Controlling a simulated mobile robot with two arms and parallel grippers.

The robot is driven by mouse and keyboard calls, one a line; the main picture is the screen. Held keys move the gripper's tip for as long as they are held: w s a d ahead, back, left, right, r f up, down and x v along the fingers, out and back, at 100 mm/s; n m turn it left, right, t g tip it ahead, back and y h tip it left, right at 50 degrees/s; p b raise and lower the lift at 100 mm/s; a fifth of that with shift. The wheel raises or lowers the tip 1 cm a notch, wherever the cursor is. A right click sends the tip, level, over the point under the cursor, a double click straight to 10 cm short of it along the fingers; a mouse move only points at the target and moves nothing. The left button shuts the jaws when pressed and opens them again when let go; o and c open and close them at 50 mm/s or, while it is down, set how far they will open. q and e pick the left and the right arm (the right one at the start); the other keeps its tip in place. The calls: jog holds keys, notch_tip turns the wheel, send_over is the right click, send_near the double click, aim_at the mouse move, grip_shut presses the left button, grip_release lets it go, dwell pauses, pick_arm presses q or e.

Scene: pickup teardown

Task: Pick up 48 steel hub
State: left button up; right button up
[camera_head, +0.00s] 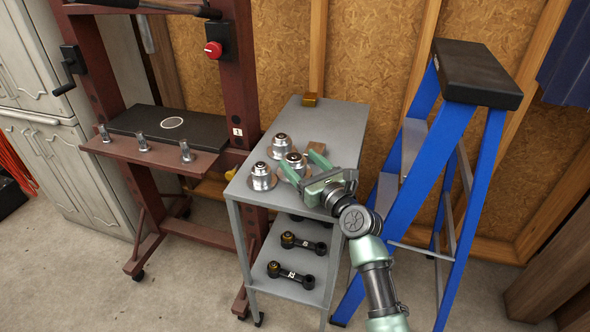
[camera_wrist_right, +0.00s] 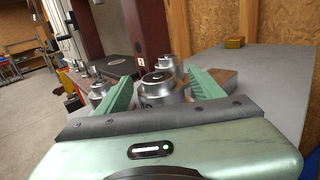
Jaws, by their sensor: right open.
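Three steel hubs stand upright on the grey cart top (camera_head: 338,122): a back hub (camera_head: 282,144), a front-left hub (camera_head: 262,178) and a right hub (camera_head: 293,161). My right gripper (camera_head: 300,160) is open, its green fingers on either side of the right hub. In the right wrist view this hub (camera_wrist_right: 158,86) sits between the two fingers (camera_wrist_right: 158,88), with a dark mark low on its side that I cannot read surely. Another hub (camera_wrist_right: 97,88) is left of the fingers, and one (camera_wrist_right: 150,62) stands behind. My left gripper is out of view.
A wooden block (camera_head: 316,147) lies close to the right finger. A small brass block (camera_head: 310,99) sits at the cart's back edge. Black links (camera_head: 290,275) lie on lower shelves. A red press frame (camera_head: 243,75) stands left, a blue stepladder (camera_head: 450,150) right.

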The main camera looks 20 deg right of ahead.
aim_at(294, 156)
jog(key=x, duration=0.2)
jog(key=shift+w+a, duration=0.3)
jog(key=shift+w, duration=0.3)
grip_shut()
jog(key=shift+r, duration=0.15)
jog(key=shift+r, duration=0.15)
